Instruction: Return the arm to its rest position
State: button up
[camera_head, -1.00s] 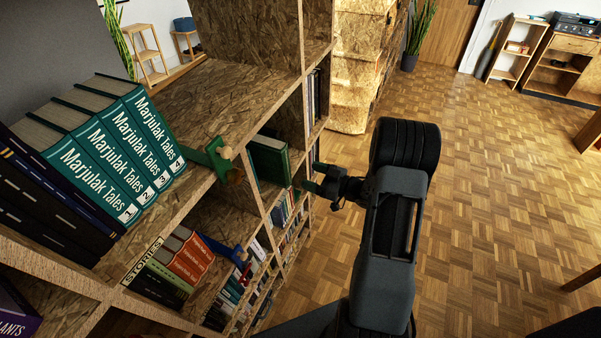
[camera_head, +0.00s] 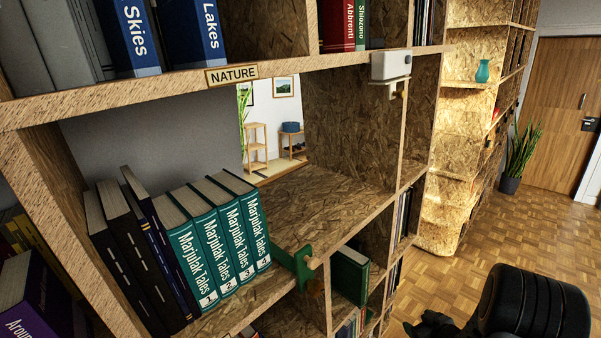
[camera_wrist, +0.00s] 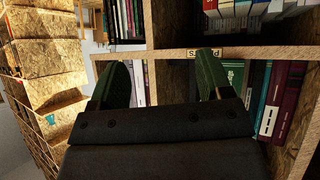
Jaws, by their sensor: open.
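My arm (camera_head: 530,305) shows as a dark rounded link at the lower right of the head view, in front of the bookwall. My gripper is cut off below that view's bottom edge. In the wrist view my gripper (camera_wrist: 162,64) has two green fingers spread apart, with nothing held between them. Shelf edges and books show beyond the fingers; I cannot tell the exact gap to them.
The OSB bookwall (camera_head: 340,205) fills the left and middle. Teal Marjulak Tales books (camera_head: 222,240) stand on a shelf beside a green bracket (camera_head: 296,266) at its front edge. A green book (camera_head: 350,275) stands lower.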

jog(key=s+r+m+g+h+p, duration=0.3)
jog(key=s+r+m+g+h, duration=0.2)
jog(key=s+r+g, duration=0.3)
jog(key=s+a+r+y+p, duration=0.1)
jog(key=s+a+r+p, duration=0.1)
jog(key=s+a+r, duration=0.4)
jog(key=s+a+r+y+p, duration=0.1)
jog(key=s+a+r, duration=0.5)
jog(key=a+r, duration=0.6)
jog(key=shift+a+r+y+p, duration=0.2)
jog(key=shift+a+y+p, duration=0.2)
jog(key=shift+a+p, duration=0.3)
